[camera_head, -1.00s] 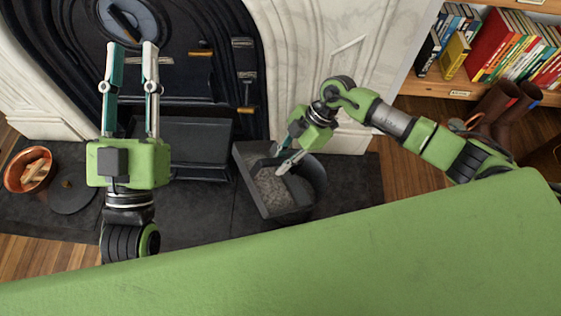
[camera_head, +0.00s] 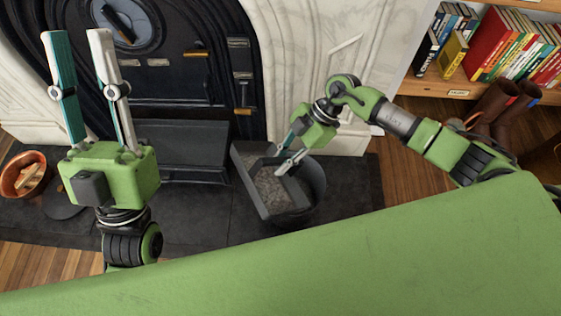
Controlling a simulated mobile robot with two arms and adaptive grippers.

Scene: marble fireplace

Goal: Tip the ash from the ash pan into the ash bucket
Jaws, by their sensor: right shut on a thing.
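The dark ash pan (camera_head: 252,198) holds grey ash (camera_head: 273,190) and is above the dark round ash bucket (camera_head: 316,186), covering much of its mouth. My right gripper (camera_head: 280,160) is shut on the ash pan at its right side. The bucket's right part shows past the pan. I cannot tell whether pan and bucket touch. My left gripper (camera_head: 80,38) is empty with its fingers apart, pointing up the picture in front of the fireplace's left side.
The black fireplace (camera_head: 185,90) with a marble surround (camera_head: 305,60) stands behind. A copper bowl (camera_head: 22,190) with wood pieces sits at the left on the dark hearth (camera_head: 200,215). A bookshelf (camera_head: 460,90) and brown boots (camera_head: 500,105) are at the right.

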